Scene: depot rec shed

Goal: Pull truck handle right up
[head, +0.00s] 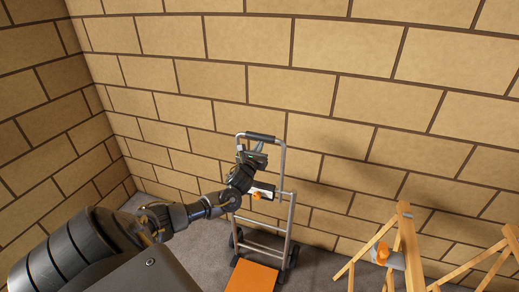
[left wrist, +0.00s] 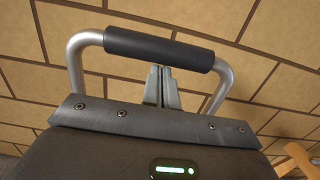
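The hand truck has a silver tube frame (head: 289,218), an orange plate (head: 251,279) at its foot and dark wheels. Its handle is a silver hoop with a black grip (head: 261,136), near the wall. The grip also spans the left wrist view (left wrist: 160,48). My left gripper (head: 254,154) is just below the grip. In the left wrist view its fingers (left wrist: 161,70) are close together, with nothing seen between them. Their tips reach the lower edge of the grip; I cannot tell whether they touch it. My right gripper is not in view.
A block wall (head: 390,95) stands close behind the truck. A wooden trestle (head: 408,240) with an orange-and-grey item (head: 384,255) stands at the right, with more wooden legs (head: 490,262) beyond. Orange and black-and-white parts (head: 263,191) sit midway up the truck. Grey floor (head: 318,268) shows between.

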